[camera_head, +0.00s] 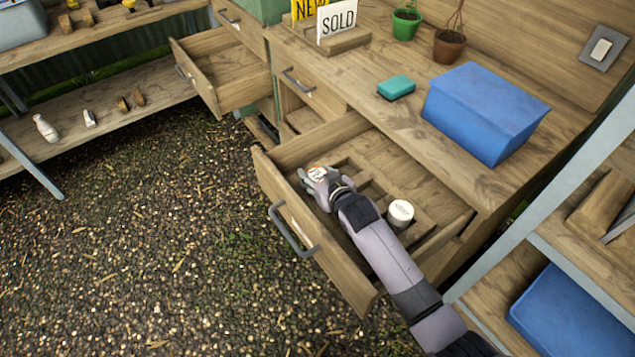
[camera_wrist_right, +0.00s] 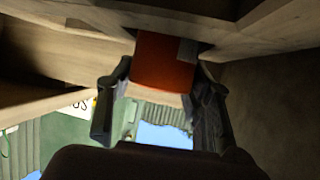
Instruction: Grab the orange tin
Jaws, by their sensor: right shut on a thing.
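The orange tin (camera_wrist_right: 165,62) shows in the right wrist view as an orange-red body between the two dark fingers of my right gripper (camera_wrist_right: 161,80). The fingers are shut on it. In the head view my right gripper (camera_head: 320,178) is down inside the open drawer (camera_head: 287,212), toward its left end. The gripper and wrist hide nearly all of the tin there. I cannot tell whether the tin touches the drawer's bottom. My left gripper is in neither view.
A white-topped tin (camera_head: 400,213) stands in the same drawer, right beside my right forearm. Wooden dividers and drawer walls surround the gripper. A blue box (camera_head: 483,112) and a teal sponge-like block (camera_head: 396,87) lie on the worktop. Another drawer (camera_head: 228,72) stands open.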

